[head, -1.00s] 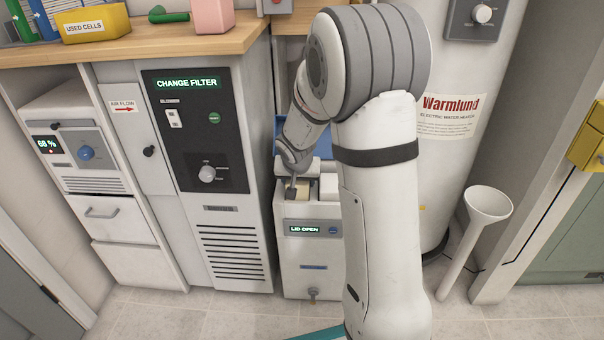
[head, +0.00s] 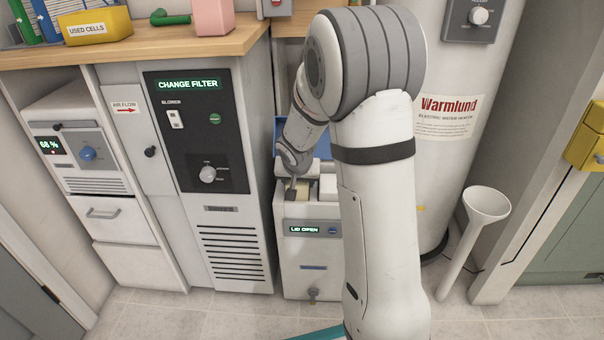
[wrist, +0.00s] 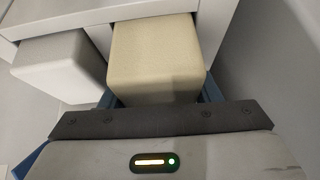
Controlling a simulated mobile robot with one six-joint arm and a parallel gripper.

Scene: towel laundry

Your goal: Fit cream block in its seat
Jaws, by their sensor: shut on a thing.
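The cream block (wrist: 157,58) shows large in the wrist view, right at the dark jaw edge of my gripper (wrist: 155,112). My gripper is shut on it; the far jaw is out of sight. In the head view my gripper (head: 291,190) reaches down at the open top of a white unit (head: 312,262) whose display reads LID OPEN. The cream block (head: 304,188) shows there beside the gripper, at the unit's opening. Its lower part is hidden, so I cannot tell how deep it sits. A white block (wrist: 62,68) is left of it in the wrist view.
A filter cabinet (head: 215,240) is close on the left, and a water heater (head: 455,150) on the right. A white funnel (head: 487,205) leans by the heater. My arm covers the unit's right side.

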